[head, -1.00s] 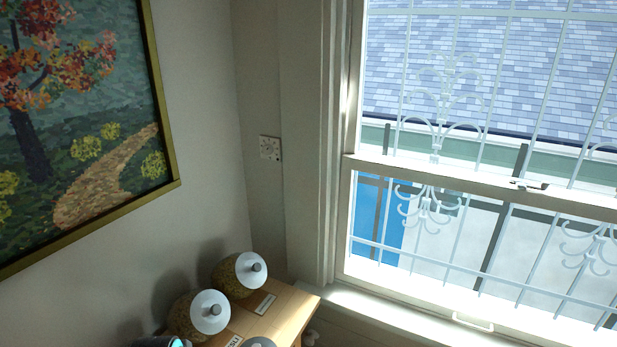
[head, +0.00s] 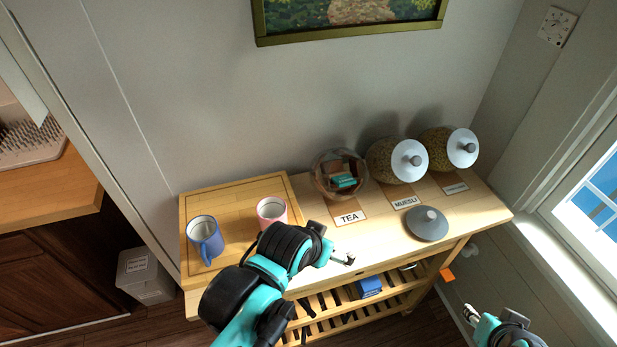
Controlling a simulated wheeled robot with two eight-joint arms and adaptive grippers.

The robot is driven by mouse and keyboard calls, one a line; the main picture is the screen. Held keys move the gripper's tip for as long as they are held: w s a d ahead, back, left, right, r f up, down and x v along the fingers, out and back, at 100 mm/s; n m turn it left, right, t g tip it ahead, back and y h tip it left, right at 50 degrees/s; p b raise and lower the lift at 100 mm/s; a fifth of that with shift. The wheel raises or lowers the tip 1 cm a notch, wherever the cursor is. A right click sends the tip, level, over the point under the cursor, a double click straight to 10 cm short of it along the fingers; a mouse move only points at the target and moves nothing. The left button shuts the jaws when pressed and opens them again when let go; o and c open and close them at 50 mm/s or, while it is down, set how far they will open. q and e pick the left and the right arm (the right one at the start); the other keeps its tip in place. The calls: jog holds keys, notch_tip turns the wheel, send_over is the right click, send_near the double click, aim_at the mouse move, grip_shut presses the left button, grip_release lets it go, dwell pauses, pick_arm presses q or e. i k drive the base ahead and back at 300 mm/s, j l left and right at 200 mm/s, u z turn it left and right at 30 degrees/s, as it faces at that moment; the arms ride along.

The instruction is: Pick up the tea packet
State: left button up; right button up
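A round glass jar (head: 318,178) stands at the back of the wooden cart behind a TEA label (head: 350,218). Its mouth faces forward without a lid, and several tea packets (head: 344,181), teal and brown, lie inside. A grey lid (head: 427,226) with a knob lies on the cart top to the right. My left gripper (head: 347,259) is near the cart's front edge, in front of and below the jar, apart from it. My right gripper (head: 470,313) is low at the right, beyond the cart's front. Neither gripper visibly holds anything; their finger openings are too small to tell.
Two lidded jars (head: 397,160) (head: 447,148) stand right of the tea jar. A blue mug (head: 206,240) and a pink mug (head: 271,213) stand on a wooden board (head: 237,196) at left. A window is at right. Slatted shelves lie below.

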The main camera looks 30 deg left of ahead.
aim_at(343, 180)
jog(key=u, duration=0.7)
jog(key=i+l+u, duration=0.1)
